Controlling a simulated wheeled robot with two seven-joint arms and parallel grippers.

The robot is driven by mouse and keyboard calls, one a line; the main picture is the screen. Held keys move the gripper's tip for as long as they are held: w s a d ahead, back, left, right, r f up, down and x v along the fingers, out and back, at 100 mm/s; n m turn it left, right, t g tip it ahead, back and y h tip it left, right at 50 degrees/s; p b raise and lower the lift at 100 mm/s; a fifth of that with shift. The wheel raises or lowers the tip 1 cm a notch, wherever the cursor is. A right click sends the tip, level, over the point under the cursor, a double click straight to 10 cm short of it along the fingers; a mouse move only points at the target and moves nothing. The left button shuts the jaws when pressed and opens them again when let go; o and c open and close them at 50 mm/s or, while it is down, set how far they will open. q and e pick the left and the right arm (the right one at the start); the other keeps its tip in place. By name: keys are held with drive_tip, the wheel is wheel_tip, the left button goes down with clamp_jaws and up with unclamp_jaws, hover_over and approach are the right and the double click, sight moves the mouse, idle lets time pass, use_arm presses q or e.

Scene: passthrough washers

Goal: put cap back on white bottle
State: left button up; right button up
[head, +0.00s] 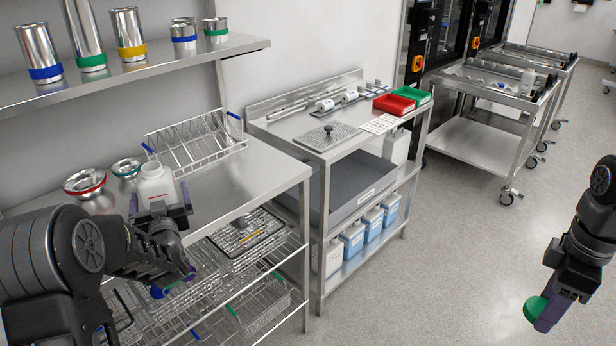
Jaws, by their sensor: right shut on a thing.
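An open-necked white bottle (153,180) stands upright at the front of the left steel table. My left gripper (160,205) is right at it, with one finger on each side of its lower body. The frame does not show whether these fingers press on the bottle. My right gripper (552,303) is at the lower right, over the floor and far from the bottle. It is shut on a green cap (534,309), which is partly hidden by the fingers.
Two steel bowls (85,183) stand left of the bottle and a wire rack (196,143) behind it. Wire baskets (245,240) fill the shelf below. A steel cart (345,150) with red (393,104) and green trays stands right. The floor between is clear.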

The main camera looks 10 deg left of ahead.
use_arm(q)
drive_tip(key=shift+c, duration=0.4)
drive_tip(key=c, duration=1.4)
